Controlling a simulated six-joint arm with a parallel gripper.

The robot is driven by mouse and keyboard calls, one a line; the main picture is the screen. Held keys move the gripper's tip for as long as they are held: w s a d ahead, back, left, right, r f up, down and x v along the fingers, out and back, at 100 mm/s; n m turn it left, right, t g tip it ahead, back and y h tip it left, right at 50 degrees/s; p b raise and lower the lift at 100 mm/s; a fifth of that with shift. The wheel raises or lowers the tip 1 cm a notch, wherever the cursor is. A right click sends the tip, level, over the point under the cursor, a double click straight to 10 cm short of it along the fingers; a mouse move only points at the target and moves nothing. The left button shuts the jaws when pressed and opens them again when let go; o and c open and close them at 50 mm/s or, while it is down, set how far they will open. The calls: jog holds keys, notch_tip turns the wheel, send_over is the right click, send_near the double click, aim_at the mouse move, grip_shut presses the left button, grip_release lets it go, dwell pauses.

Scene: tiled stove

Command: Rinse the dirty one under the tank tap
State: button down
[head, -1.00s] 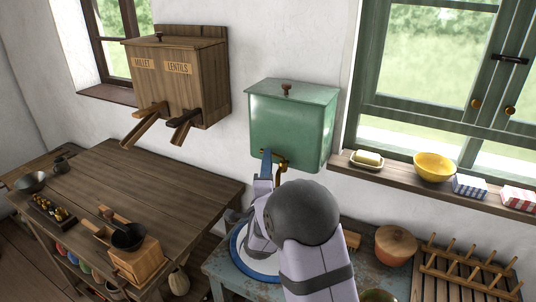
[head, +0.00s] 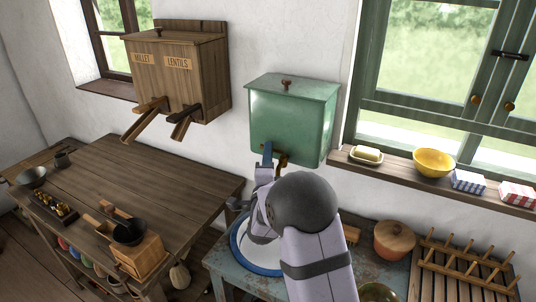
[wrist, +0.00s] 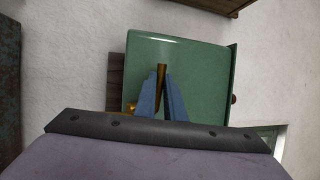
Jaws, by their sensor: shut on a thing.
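The green tank (head: 292,118) hangs on the white wall, with its brass tap (head: 282,160) low on its front. My gripper (head: 267,152) is up against the tap. In the wrist view, its blue fingers (wrist: 161,88) are closed on the upright brass tap handle (wrist: 161,71), in front of the tank (wrist: 195,65). A white basin with a blue rim (head: 236,254) sits below on a worn blue table. My arm hides much of the basin and the tap's outlet. I cannot tell what is in the basin, which thing is dirty, or whether water runs.
A green bowl (head: 377,292) is at the bottom edge. The sill holds a yellow bowl (head: 434,162). A wooden dispenser (head: 178,75) hangs left, above a brown table (head: 130,185).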

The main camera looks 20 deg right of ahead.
jog(key=shift+s+f+n+t+y+b, duration=0.15)
jog(key=shift+n+t+y+b, duration=0.2)
jog(key=shift+b, duration=0.4)
jog(key=shift+a+y, duration=0.1)
jog(key=shift+y, duration=0.15)
jog(key=c, duration=1.8)
grip_release()
jog(key=shift+c, duration=0.2)
jog(key=b+v, duration=0.3)
jog(key=v, duration=0.4)
jog(key=shift+s, duration=0.2)
